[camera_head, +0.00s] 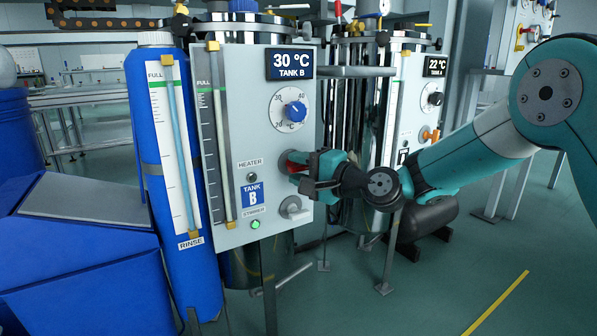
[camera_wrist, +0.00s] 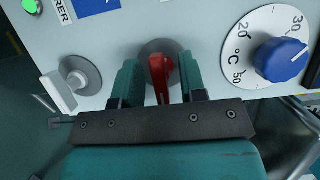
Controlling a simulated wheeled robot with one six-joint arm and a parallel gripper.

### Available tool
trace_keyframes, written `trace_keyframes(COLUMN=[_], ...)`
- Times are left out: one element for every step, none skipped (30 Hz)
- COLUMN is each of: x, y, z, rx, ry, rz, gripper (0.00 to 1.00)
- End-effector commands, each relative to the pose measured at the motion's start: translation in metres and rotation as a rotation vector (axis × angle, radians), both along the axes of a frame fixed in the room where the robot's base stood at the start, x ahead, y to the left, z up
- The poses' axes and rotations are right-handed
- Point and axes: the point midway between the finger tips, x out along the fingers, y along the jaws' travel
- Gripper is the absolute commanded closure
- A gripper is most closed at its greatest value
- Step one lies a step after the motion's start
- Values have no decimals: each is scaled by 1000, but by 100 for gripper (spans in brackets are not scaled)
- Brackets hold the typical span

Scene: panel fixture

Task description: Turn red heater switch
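The red heater switch (camera_head: 291,157) is on the right side of the white Tank B panel (camera_head: 240,130), level with the HEATER label. In the wrist view the red switch (camera_wrist: 160,74) sits on a round grey base, its handle roughly upright in the picture. My gripper (camera_head: 305,170) is at the panel and partly hides the switch. In the wrist view my gripper (camera_wrist: 158,75) has its two teal fingers on either side of the red handle, with visible gaps to both. The lamp (camera_head: 252,177) beneath the HEATER label looks unlit.
A blue temperature dial (camera_head: 295,110) is above the switch, and a grey stirrer switch (camera_head: 293,208) is below. A green lamp (camera_head: 255,224) is lit. The display (camera_head: 290,65) reads 30 °C. Another tank panel (camera_head: 410,110) stands behind my arm. Open floor lies at lower right.

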Motion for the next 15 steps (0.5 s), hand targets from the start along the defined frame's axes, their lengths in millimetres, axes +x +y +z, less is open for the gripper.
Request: trace_keyframes(x=[0, 0, 0, 0, 0, 0, 0, 0, 0, 0, 0, 0, 0, -1, 0], y=[0, 0, 0, 0, 0, 0, 0, 0, 0, 0, 0, 0, 0, 5, 2], z=[0, 0, 0, 0, 0, 0, 0, 0, 0, 0, 0, 0, 0, 0, 0], rx=[0, 1, 1, 0, 0, 0, 0, 0, 0, 0, -1, -1, -1, -1, 0], ry=[0, 1, 1, 0, 0, 0, 0, 0, 0, 0, 1, 1, 1, -1, 0], rz=[0, 0, 0, 0, 0, 0, 0, 0, 0, 0, 0, 0, 0, 2, 1], gripper=[62, 62, 62, 62, 62, 62, 66, 73, 82, 89, 96, 100, 100, 100, 100])
